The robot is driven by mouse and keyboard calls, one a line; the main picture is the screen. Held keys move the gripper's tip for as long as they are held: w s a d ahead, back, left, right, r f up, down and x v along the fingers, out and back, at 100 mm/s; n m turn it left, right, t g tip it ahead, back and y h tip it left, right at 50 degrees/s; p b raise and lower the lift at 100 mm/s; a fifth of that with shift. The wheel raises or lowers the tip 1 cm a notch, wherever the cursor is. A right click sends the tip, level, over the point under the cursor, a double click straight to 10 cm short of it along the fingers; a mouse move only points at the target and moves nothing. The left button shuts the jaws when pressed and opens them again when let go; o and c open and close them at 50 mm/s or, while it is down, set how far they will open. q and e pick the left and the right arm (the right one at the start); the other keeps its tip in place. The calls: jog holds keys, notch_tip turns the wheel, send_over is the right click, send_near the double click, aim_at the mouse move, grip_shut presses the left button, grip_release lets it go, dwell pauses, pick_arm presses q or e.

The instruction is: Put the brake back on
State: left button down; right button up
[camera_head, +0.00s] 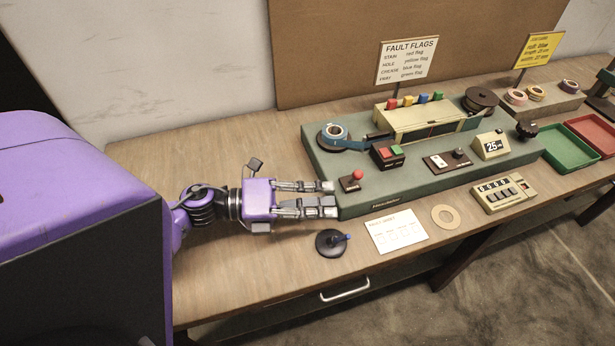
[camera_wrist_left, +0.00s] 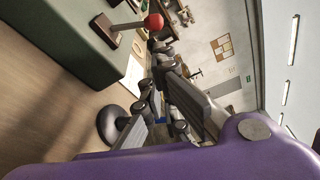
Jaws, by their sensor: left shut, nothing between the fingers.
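The brake lever, with a red ball knob (camera_head: 357,175) on a small dark base, stands at the left front corner of the green winding machine (camera_head: 400,188). In the left wrist view the red knob (camera_wrist_left: 153,22) shows at the top, its pale stem leaning out from the base (camera_wrist_left: 104,30). My left gripper (camera_head: 333,198) is shut and empty at the machine's front left edge, just short of the lever and on its near side. In the left wrist view its fingers (camera_wrist_left: 157,78) point toward the area below the knob. Contact with the knob is not visible.
A white paper card (camera_head: 396,231) and a cardboard ring (camera_head: 445,217) lie in front of the machine. Bare table lies behind the gripper.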

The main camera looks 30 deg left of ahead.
aim_at(354, 178)
pick_arm(q)
jog(key=x, duration=0.4)
jog(key=shift+w+d+p, duration=0.25)
jog(key=shift+d+p, duration=0.05)
jog(key=shift+p, duration=0.1)
pick_arm(e)
jog(key=shift+w+r, duration=0.2)
jog(key=shift+r, duration=0.2)
pick_arm(q)
jog(key=shift+w, duration=0.2)
pick_arm(e)
jog(key=shift+r, duration=0.15)
